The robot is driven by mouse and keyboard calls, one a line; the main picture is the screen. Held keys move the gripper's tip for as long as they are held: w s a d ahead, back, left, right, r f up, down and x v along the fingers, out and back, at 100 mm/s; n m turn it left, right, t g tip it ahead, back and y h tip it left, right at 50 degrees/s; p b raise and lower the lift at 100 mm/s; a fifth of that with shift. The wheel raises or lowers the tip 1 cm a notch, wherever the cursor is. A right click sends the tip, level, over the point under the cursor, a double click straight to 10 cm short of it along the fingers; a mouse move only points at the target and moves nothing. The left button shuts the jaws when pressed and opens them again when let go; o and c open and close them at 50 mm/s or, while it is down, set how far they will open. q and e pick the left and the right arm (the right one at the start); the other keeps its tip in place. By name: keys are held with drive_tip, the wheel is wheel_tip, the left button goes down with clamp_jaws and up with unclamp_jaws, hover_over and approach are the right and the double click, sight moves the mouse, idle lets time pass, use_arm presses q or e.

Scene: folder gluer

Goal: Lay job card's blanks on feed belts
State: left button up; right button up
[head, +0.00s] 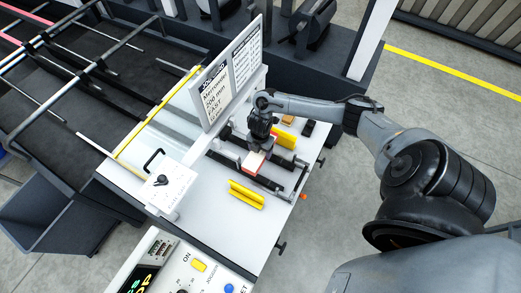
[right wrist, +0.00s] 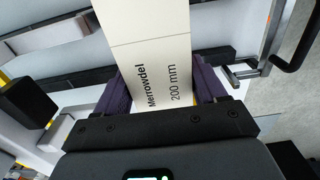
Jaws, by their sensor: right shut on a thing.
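My right gripper (head: 258,147) is over the feed area. In the right wrist view, its purple fingers (right wrist: 162,85) are shut on a cream blank (right wrist: 160,45) printed "Merrowdel 200 mm". In the head view the blank's pale end (head: 255,160) shows below the gripper, with a red-orange edge under it. Dark feed belts (head: 222,159) run beside and beneath it, partly hidden by the gripper. My left gripper is not in view.
A yellow angled piece (head: 246,195) lies on the white table (head: 215,225); another yellow piece (head: 284,137) is behind the gripper. A control panel (head: 185,265) is at the front. A white plate with a black handle (head: 165,185) stands left. Dark rods border the right side.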

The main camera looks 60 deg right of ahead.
use_arm(q)
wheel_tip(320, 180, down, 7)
drive_tip(key=b, duration=0.6)
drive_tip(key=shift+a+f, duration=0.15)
use_arm(e)
wheel_tip(320, 180, down, 8)
drive_tip(key=shift+f, duration=0.1)
use_arm(q)
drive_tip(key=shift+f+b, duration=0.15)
drive_tip(key=shift+b, duration=0.15)
use_arm(e)
drive_tip(key=shift+f, duration=0.25)
use_arm(q)
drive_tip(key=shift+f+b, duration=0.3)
drive_tip(key=shift+b, duration=0.05)
use_arm(e)
drive_tip(key=shift+f, duration=0.45)
drive_tip(key=o, duration=1.5)
drive_tip(key=shift+c, duration=0.2)
